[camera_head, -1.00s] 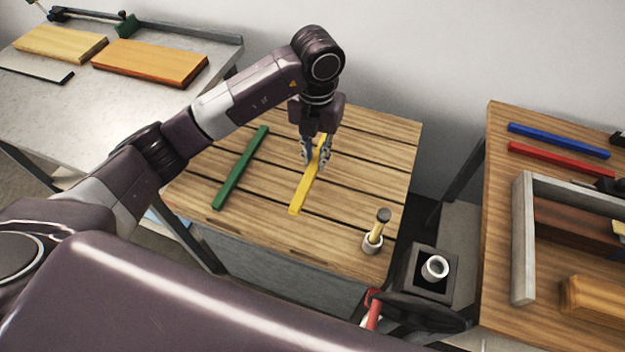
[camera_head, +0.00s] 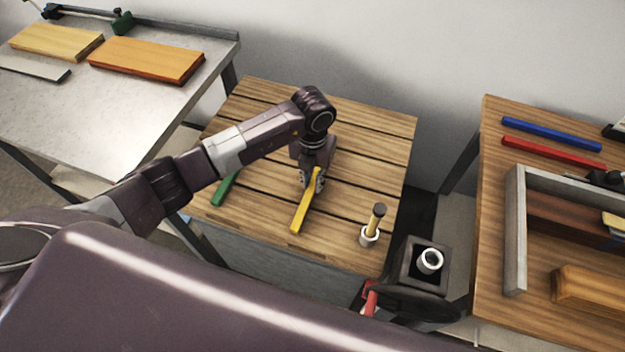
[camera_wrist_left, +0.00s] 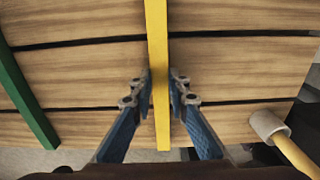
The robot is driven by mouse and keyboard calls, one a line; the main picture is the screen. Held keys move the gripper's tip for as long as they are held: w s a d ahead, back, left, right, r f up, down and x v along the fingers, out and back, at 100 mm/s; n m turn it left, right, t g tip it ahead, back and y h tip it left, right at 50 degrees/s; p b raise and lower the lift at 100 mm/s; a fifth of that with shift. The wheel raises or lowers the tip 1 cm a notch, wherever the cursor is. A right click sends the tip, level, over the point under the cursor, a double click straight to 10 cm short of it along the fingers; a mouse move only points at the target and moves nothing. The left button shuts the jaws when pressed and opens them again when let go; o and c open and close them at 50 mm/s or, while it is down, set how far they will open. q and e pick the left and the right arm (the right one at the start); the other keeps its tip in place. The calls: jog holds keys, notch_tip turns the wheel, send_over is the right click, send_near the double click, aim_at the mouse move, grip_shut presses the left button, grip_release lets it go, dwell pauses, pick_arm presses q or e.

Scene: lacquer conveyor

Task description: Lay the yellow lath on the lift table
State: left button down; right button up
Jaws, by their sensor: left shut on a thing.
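The yellow lath (camera_head: 304,212) is over the slatted wooden table (camera_head: 385,150), its near end toward the table's front edge. My left gripper (camera_head: 312,186) is shut on it, with its far part hidden behind the gripper. In the left wrist view the yellow lath (camera_wrist_left: 157,60) runs lengthwise between the fingertips (camera_wrist_left: 159,88). I cannot tell whether the lath touches the slats. The frames do not label which table is the lift table. My right gripper is not in view.
A green lath (camera_head: 224,190) lies left on the slatted table. Blue (camera_head: 550,134) and red (camera_head: 550,153) laths lie on the right table, beside a grey frame (camera_head: 515,230). Boards lie on the left bench (camera_head: 150,105).

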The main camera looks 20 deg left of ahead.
aim_at(313, 184)
pick_arm(q)
jog(key=c, duration=2.3)
grip_release()
jog(key=shift+f, duration=0.15)
jog(key=o, duration=0.5)
jog(key=shift+c, duration=0.2)
jog(key=shift+r, duration=0.25)
notch_tip(313, 184, up, 12)
jog(key=b, duration=0.2)
